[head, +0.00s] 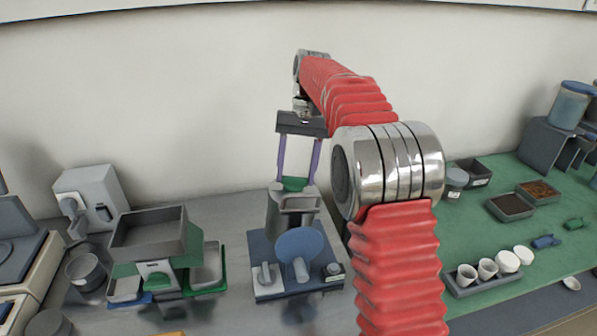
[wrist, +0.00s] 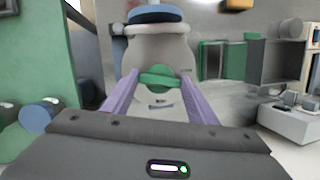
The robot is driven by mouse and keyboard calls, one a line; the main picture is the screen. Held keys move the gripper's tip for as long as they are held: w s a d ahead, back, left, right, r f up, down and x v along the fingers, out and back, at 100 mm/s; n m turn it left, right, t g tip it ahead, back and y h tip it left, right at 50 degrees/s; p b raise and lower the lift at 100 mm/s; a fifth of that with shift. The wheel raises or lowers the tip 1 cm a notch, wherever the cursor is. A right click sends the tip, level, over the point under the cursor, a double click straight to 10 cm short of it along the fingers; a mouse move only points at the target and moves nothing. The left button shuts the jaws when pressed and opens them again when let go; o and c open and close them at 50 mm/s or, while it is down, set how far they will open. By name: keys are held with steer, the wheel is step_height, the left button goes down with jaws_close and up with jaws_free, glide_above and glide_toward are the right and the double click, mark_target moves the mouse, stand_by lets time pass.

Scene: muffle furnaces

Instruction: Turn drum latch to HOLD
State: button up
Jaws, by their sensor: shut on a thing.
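The drum machine (head: 283,250) stands on a blue base on the grey bench, with a round blue disc (head: 299,244) and a knob at its front. A green latch (head: 293,184) sits at its top back; in the wrist view the latch (wrist: 160,76) is a green bar with a rounded middle, lying nearly level across the pale drum body (wrist: 160,50). My gripper (head: 296,182) reaches down from above, with its two purple fingers on either side of the latch. In the wrist view my gripper (wrist: 160,80) is shut on the latch. Small markings below it are unreadable.
A grey hopper machine (head: 150,235) with green parts stands close on the left. On the right, a green mat (head: 480,225) holds a rack of white cups (head: 488,268) and two filled trays (head: 510,207). The wall is close behind the bench.

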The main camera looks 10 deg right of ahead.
steer(key=shift+n+h, duration=0.3)
steer(key=shift+n, duration=0.8)
steer(key=o, duration=1)
steer(key=shift+o, duration=0.2)
steer(key=shift+r, duration=0.1)
steer(key=v, duration=0.7)
steer(key=shift+r, duration=0.15)
